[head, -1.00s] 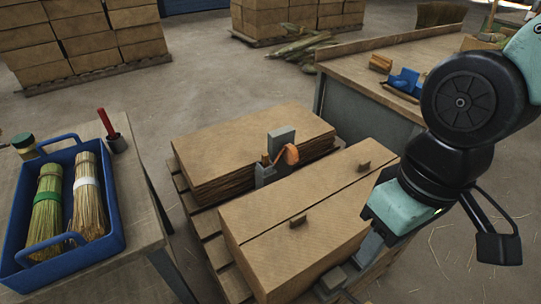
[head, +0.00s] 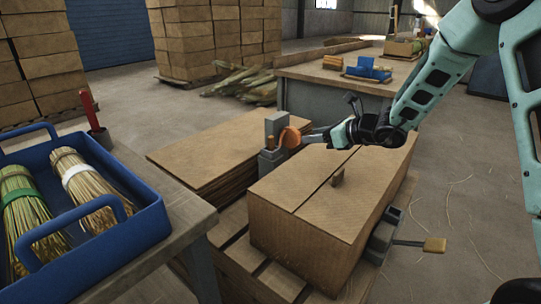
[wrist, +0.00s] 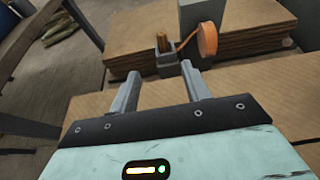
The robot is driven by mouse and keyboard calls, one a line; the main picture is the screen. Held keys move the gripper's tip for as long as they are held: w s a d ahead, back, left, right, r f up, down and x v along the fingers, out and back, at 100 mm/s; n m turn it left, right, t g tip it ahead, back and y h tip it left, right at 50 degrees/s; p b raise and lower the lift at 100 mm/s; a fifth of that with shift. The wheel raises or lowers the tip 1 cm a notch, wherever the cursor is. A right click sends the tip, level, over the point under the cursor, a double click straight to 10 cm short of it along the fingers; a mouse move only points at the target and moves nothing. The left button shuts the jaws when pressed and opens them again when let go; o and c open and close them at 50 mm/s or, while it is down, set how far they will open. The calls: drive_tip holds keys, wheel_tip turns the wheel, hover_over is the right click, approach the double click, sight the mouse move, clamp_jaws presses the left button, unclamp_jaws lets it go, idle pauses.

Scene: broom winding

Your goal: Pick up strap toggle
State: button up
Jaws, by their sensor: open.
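What looks like the strap toggle is a small orange-brown peg (head: 270,143), upright in a grey holder beside an orange disc (head: 291,137) and a grey post. In the wrist view the peg (wrist: 162,42) stands just beyond my fingertips, roughly in line with the gap between them. My gripper (head: 308,138) is open and empty, above the far part of the large carton, pointing left toward the peg. Both fingers (wrist: 158,88) show in the wrist view, apart from the peg. Whether the peg is tied to a strap cannot be told.
A grey clamp with a tan-ended lever (head: 434,245) juts out at right. A blue tray (head: 140,236) of brooms stands left.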

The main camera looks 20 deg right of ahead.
drive_tip(key=b, duration=0.1)
approach(273, 141)
drive_tip(key=x, duration=0.4)
drive_tip(key=shift+b+x, duration=0.4)
drive_tip(key=shift+x, duration=2.25)
clamp_jaws()
